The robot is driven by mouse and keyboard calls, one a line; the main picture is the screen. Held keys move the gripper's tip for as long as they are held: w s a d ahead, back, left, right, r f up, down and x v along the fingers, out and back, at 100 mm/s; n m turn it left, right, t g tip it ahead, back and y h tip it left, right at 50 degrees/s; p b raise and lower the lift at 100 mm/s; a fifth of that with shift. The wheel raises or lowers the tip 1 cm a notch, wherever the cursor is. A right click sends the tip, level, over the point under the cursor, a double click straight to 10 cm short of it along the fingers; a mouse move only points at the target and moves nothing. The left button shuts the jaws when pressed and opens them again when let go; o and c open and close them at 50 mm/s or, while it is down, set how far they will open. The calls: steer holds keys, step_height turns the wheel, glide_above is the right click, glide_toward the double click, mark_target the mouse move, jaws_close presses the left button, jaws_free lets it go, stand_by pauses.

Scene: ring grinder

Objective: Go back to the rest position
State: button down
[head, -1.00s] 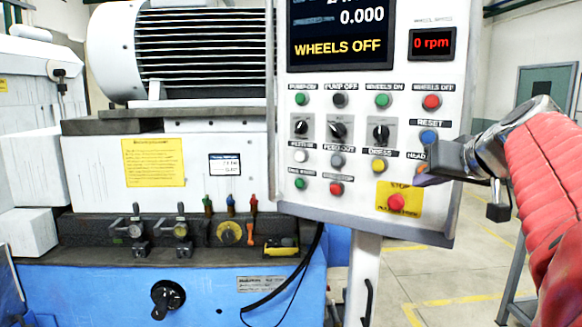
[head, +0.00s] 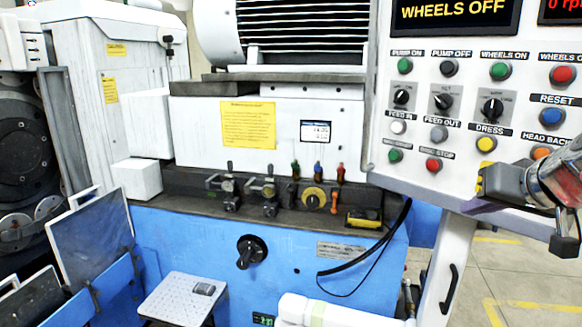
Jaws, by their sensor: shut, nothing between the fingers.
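My gripper (head: 488,184) is at the right edge of the head view, in front of the lower right part of the white control panel (head: 420,160). It is shut and empty. It covers the area around the yellow stop plate, so the stop button is hidden. The orange head-back button (head: 541,152) shows just above my gripper. I cannot tell whether the gripper touches the panel. The display (head: 455,18) reads "WHEELS OFF".
The blue grinder base (head: 195,235) fills the middle, with several small levers and a yellow knob (head: 313,198) on its ledge. A perforated white tray (head: 180,298) stands low in front. Open floor (head: 520,265) lies at the right behind the panel.

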steer(key=s+a+f+n+g, duration=0.1)
steer(key=s+a+f+g, duration=0.1)
steer(key=s+a+f, duration=0.6)
steer(key=s+a+f+n+g, duration=0.2)
steer(key=s+a+f, duration=0.6)
steer(key=a+f, duration=0.4)
step_height(320, 180, down, 2)
steer(key=shift+s+a+f+n+g, duration=0.1)
steer(key=shift+s+a+n+g, duration=0.1)
steer(key=shift+a+n+g, duration=0.15)
